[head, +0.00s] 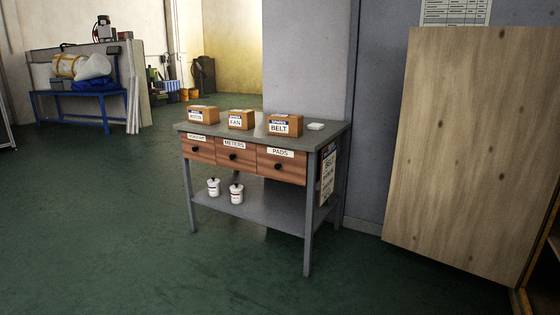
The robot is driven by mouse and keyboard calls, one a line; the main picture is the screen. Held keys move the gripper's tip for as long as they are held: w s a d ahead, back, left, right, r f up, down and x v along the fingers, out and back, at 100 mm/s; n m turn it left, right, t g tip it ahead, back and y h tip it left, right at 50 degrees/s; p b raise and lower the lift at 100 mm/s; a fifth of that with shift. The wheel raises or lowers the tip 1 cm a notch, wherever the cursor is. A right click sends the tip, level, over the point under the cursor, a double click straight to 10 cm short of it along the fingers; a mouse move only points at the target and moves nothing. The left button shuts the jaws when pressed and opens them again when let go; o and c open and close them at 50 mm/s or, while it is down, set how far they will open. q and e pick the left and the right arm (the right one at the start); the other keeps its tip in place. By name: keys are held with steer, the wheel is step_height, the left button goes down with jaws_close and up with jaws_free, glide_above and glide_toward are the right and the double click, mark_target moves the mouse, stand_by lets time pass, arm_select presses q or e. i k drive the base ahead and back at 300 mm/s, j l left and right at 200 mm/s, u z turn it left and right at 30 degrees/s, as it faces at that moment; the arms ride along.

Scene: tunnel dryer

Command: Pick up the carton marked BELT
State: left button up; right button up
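The carton marked BELT (285,125) is a small brown box with a white label. It stands upright on the grey top of a side table (335,130), toward the right end. A carton marked FAN (241,120) stands to its left, and another carton (203,115) with a less clear label stands farther left. Neither of my grippers shows in the head view.
The table has drawers, one marked METERS (234,155) and one PADS (281,165). A small white item (316,126) lies right of the BELT carton. Two white canisters sit on the lower shelf (265,212). A wooden door (470,150) stands open at right. The green floor (120,235) in front is clear.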

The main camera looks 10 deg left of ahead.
mark_target(278, 124)
steer(key=i+l+u, duration=0.45)
steer(key=l, duration=0.15)
steer(key=i+l+u, duration=0.2)
steer(key=i+l, duration=0.15)
steer(key=l, duration=0.2)
steer(key=i+l, duration=0.15)
steer(key=l, duration=0.25)
steer(key=i+l+u, duration=0.1)
steer(key=l, duration=0.25)
steer(key=i+l, duration=0.2)
steer(key=l, duration=0.2)
steer(key=i+l, duration=0.15)
steer(key=l, duration=0.2)
steer(key=i+l+u, duration=0.1)
steer(key=l, duration=0.3)
steer(key=j+z, duration=0.1)
steer(key=j, duration=0.7)
steer(key=j+z, duration=0.1)
steer(key=j, duration=0.7)
steer(key=j+z, duration=0.1)
steer(key=j, duration=0.65)
steer(key=j+z, duration=0.1)
steer(key=j, duration=0.7)
steer(key=k+j+z, duration=0.1)
steer(key=j, duration=0.7)
steer(key=k, duration=0.05)
